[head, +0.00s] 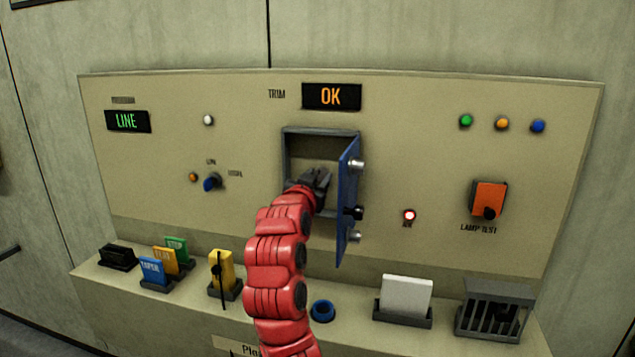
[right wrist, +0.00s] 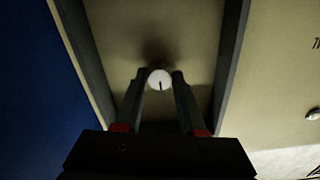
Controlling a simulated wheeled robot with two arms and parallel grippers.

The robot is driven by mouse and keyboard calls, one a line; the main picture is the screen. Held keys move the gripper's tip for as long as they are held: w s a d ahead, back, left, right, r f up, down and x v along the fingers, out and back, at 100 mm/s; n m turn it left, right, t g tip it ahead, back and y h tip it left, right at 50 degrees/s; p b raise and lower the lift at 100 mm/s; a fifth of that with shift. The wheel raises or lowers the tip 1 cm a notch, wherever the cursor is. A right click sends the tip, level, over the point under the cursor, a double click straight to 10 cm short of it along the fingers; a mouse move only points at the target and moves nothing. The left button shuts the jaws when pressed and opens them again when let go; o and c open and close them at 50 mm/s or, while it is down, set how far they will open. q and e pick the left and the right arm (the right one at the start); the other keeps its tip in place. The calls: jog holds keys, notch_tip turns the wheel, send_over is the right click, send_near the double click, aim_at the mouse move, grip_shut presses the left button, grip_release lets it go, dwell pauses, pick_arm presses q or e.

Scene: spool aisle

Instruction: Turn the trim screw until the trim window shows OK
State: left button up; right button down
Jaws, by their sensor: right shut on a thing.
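The trim window (head: 331,96) on the panel reads OK in orange. Below it, a recessed box (head: 322,131) stands with its blue door (head: 348,200) swung open to the right. My right gripper (head: 318,180) reaches into the box. In the right wrist view, the fingers of my right gripper (right wrist: 160,88) are shut on the trim screw (right wrist: 159,79), a pale round head with a short dark mark at its lower middle. In the head view the screw is hidden by my gripper. My left gripper is not in view.
The open blue door stands close to the right of my arm. A ledge (head: 150,300) below the panel carries colored tags (head: 155,270), a white card (head: 405,296), a dark slotted rack (head: 495,308) and a blue ring (head: 322,310). A red light (head: 409,215) glows right of the door.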

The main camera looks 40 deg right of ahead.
jog(key=c, duration=0.5)
grip_release()
jog(key=b+v, duration=0.2)
jog(key=v, duration=1.5)
jog(key=shift+a, duration=0.2)
jog(key=shift+s, duration=0.15)
